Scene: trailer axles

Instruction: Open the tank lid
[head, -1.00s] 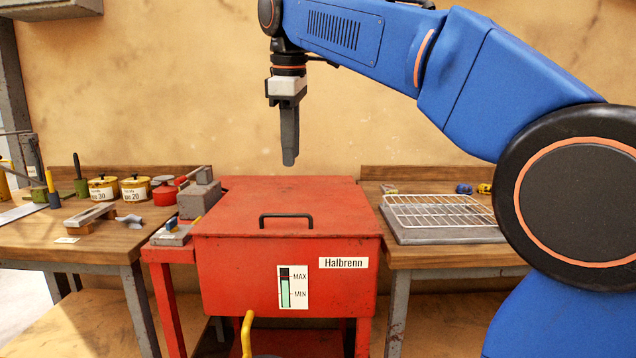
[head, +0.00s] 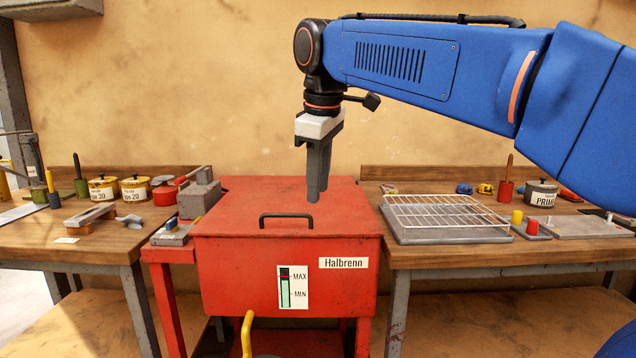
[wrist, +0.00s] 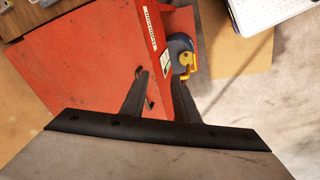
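The red tank (head: 232,295) stands between two workbenches, and its flat red lid (head: 245,200) lies shut on top. A black bar handle (head: 286,217) sits near the lid's front edge. My gripper (head: 316,196) points down above the right half of the lid, apart from it, to the right of the handle and seemingly higher. In the wrist view the lid (wrist: 75,70) fills the left, and the two fingers of my gripper (wrist: 160,76) are apart with nothing held between them.
A yellow lever (head: 247,332) projects at the tank's lower front. A grey vise-like block (head: 199,196) stands left of the tank. A wire rack (head: 435,211) lies on the right bench. Yellow tins (head: 135,188) stand on the left bench. The lid top is clear.

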